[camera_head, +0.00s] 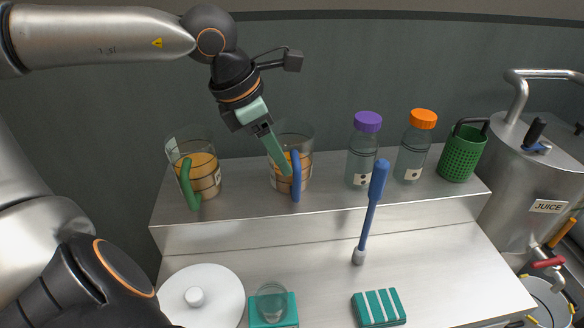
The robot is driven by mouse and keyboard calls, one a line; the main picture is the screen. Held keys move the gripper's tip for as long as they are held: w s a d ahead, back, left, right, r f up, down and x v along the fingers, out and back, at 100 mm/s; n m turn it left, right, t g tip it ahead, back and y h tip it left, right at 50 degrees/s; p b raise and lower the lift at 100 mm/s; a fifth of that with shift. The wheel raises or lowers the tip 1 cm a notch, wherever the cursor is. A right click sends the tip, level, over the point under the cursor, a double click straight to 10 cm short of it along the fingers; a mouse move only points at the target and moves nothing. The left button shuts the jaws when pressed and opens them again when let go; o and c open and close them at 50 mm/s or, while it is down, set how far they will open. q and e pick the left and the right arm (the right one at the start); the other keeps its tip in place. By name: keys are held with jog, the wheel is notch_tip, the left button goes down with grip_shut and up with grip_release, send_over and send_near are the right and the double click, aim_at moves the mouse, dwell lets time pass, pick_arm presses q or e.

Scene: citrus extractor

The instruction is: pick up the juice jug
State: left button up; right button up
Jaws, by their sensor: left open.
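Two clear jugs with orange contents stand on the raised back shelf. One jug (207,178) has a green handle. The other jug (302,160) has a blue handle (296,178) facing me. The frame does not show which one is the juice jug. My left gripper (282,165) is open and points down and to the right. Its pale green finger overlaps the blue-handled jug, just left of the handle. I cannot tell whether it touches the jug, and the second finger is hard to make out. My right gripper is not in view.
Two bottles with purple (367,122) and orange (423,119) caps and a green perforated basket (462,153) stand right of the jugs. A blue-handled brush (372,210) stands in front. A steel vessel labelled JUICE (520,180) is at right. A white lid (225,297) lies lower left.

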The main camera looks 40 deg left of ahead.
aim_at(296, 199)
pick_arm(q)
jog(key=shift+b+x, duration=0.5)
jog(key=shift+x, duration=4.25)
jog(key=shift+d, duration=0.1)
jog(key=shift+c, duration=0.4)
grip_shut()
